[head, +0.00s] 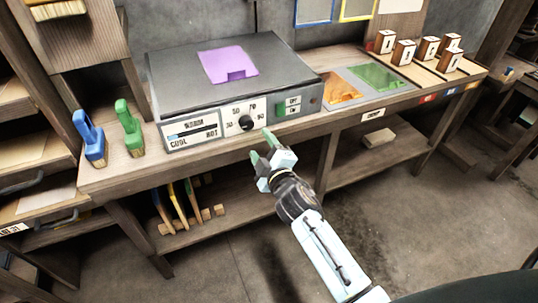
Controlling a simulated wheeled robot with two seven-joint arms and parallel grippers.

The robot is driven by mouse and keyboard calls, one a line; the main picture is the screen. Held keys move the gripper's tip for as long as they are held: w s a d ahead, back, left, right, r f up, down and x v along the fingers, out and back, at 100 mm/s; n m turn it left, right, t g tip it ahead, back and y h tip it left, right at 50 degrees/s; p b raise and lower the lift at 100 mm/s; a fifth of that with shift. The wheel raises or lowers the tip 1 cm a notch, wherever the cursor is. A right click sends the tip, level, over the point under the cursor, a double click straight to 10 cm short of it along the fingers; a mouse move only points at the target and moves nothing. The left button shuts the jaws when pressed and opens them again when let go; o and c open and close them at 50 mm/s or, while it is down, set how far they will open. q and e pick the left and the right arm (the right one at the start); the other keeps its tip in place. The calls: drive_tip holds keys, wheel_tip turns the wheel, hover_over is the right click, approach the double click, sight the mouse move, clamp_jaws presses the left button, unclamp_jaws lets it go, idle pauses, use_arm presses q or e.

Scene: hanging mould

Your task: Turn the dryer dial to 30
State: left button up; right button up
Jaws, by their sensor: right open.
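The dryer (290,75) is a dark grey box on the bench, with a purple piece on its top. Its dial (247,122) is a small black knob on the white front panel, among the marks 30, 50, 70 and 90. The knob's pointer is too small to read. My right gripper (262,148) comes in from the lower right. Its greenish fingertips are open and empty, just below and slightly right of the dial, seemingly apart from it. My left gripper is not in view.
A warm/cool/hot gauge (193,133) is left of the dial, and a green switch (282,108) is right of it. Orange (340,87) and green (378,77) panels and numbered wooden blocks (403,53) are at right.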

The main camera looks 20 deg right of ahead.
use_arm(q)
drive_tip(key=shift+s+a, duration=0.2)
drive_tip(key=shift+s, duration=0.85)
use_arm(e)
drive_tip(key=shift+s+d, duration=0.1)
drive_tip(key=shift+s, duration=2.3)
